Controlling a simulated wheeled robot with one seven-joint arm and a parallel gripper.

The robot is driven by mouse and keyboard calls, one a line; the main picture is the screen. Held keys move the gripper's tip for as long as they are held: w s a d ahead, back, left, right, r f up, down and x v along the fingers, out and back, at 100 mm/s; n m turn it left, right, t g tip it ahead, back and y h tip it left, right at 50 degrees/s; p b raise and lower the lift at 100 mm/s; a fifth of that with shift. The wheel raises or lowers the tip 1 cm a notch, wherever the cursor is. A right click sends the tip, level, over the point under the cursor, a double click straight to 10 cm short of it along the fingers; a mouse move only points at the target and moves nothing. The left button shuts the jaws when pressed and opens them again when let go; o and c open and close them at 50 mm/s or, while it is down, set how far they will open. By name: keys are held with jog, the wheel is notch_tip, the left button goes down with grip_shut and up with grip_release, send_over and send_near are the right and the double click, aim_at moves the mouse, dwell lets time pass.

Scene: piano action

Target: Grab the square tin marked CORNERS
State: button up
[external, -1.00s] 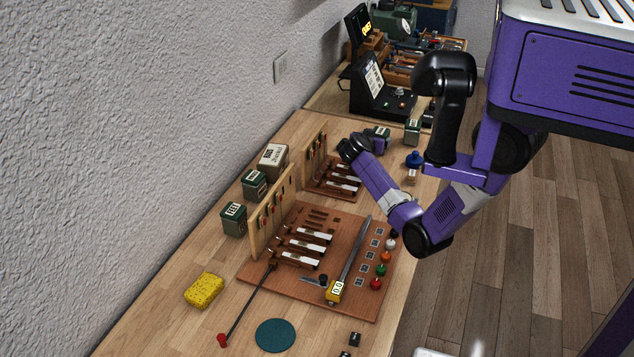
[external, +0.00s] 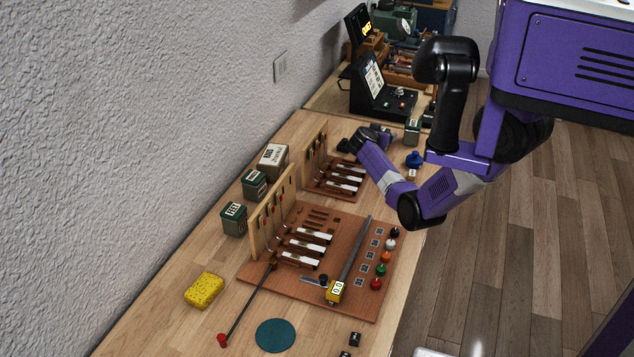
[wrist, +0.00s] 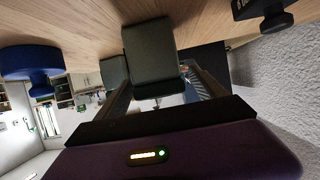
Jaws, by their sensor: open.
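A dark green square tin (wrist: 150,52) fills the upper middle of the wrist view, in front of my gripper (wrist: 166,86). The same tin (external: 382,129) is partly hidden by my wrist in the external view. My gripper is open, with its fingers on either side of the tin's lower part in the wrist picture; I cannot tell whether they touch it. A second green tin (external: 412,131) stands to the right and also shows in the wrist view (wrist: 114,72). Two more green tins (external: 233,218) (external: 254,185) stand by the wall. I cannot read CORNERS on any label.
A blue-topped object (external: 414,160) stands near the table edge and shows large in the wrist view (wrist: 30,62). A dark object (external: 344,146) lies left of my wrist. A small key rack (external: 330,178) is in front, and a black console (external: 382,92) stands behind.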

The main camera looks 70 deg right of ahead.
jog(key=c, duration=1.7)
jog(key=shift+r, duration=0.2)
jog(key=shift+c, duration=0.2)
